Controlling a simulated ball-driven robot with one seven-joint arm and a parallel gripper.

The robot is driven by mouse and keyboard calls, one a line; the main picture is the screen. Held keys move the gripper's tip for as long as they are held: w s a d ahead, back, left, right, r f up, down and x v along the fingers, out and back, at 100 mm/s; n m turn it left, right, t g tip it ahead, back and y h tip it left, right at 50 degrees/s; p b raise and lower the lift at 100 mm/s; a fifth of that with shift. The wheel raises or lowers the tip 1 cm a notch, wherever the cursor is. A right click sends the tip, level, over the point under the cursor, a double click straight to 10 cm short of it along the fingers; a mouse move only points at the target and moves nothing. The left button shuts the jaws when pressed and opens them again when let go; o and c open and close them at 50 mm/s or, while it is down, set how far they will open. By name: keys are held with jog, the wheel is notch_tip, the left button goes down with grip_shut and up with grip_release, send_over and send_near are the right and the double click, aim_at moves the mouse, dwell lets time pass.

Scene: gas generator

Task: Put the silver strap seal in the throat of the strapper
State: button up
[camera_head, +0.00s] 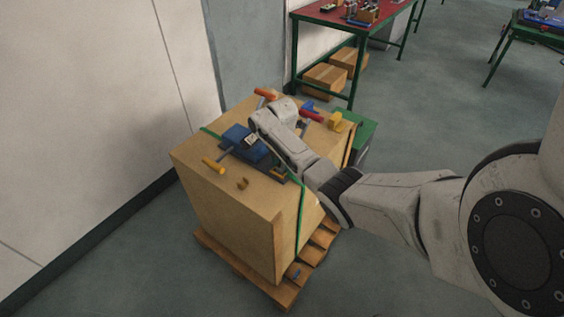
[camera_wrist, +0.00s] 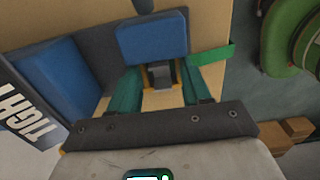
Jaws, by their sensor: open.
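The strapper (camera_head: 247,143) is a blue and dark tool on top of a large carton. In the wrist view its blue block (camera_wrist: 152,40) is just beyond my gripper (camera_wrist: 160,90). The gripper's two teal fingers are open and spread. A small grey, silver-looking piece (camera_wrist: 161,74) with yellow edges beside it is between the fingers, against the near side of the blue block. It may be the silver strap seal at the throat; I cannot tell whether it is seated.
The carton (camera_head: 227,205) stands on a wooden pallet (camera_head: 285,292) by the wall, with a green strap (camera_head: 301,205) around it. A small brass piece (camera_head: 243,183), a red-handled tool (camera_head: 311,115) and a yellow object (camera_head: 335,122) lie on top. A red-topped bench (camera_head: 325,13) stands behind.

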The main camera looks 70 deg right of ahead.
aim_at(282, 165)
notch_tip(282, 165, up, 12)
jog(key=a+f+m+t+y, duration=0.1)
jog(key=a+f+m, duration=0.25)
jog(key=a, duration=0.95)
jog(key=a+f+m, duration=0.3)
jog(key=a+f, duration=0.2)
jog(key=a, duration=0.7)
jog(key=s+a+m, duration=0.4)
jog(key=s+a, duration=0.1)
jog(key=s, duration=0.3)
jog(key=s+a+m+h, duration=0.1)
jog(key=s+a+m, duration=0.4)
jog(key=s, duration=0.4)
jog(key=shift+s+a+r, duration=0.15)
jog(key=shift+s, duration=0.05)
jog(key=shift+m, duration=0.25)
